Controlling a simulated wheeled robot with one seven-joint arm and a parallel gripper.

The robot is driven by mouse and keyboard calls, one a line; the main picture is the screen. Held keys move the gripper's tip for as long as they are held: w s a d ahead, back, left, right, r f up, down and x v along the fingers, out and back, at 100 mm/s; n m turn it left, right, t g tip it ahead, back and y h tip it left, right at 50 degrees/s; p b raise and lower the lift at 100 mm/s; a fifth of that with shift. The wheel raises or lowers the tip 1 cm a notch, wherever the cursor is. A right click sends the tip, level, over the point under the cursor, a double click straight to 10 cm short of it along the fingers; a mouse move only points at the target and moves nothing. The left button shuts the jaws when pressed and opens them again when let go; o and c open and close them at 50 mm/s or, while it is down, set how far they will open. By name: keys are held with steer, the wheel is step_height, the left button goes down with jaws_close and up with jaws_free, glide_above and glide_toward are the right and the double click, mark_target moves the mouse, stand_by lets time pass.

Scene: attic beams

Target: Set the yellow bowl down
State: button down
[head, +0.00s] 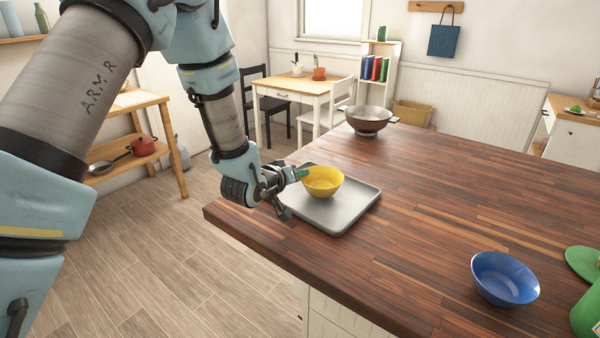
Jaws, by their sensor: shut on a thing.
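The yellow bowl (324,182) is upright at the left part of the wooden counter, over a grey tray (350,217). My gripper (303,173) reaches in from the left and is shut on the bowl's left rim. The bowl's base is at or just above the tray's surface; I cannot tell whether it touches. The fingertips at the rim are small and partly hidden.
A blue bowl (505,278) stands at the counter's front right, near a green item (587,310) at the picture's edge. The middle of the counter (440,190) is clear.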

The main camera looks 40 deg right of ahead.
steer(key=shift+f, duration=0.15)
steer(key=shift+f, duration=0.15)
steer(key=c, duration=1)
jaws_free()
steer(key=shift+c, duration=0.2)
steer(key=shift+a+r, duration=0.1)
steer(key=shift+r, duration=0.15)
steer(key=b+v, duration=0.3)
steer(key=v, duration=0.8)
steer(key=shift+s+a+b, duration=0.2)
steer(key=shift+a+b, duration=0.15)
steer(key=shift+a, duration=0.05)
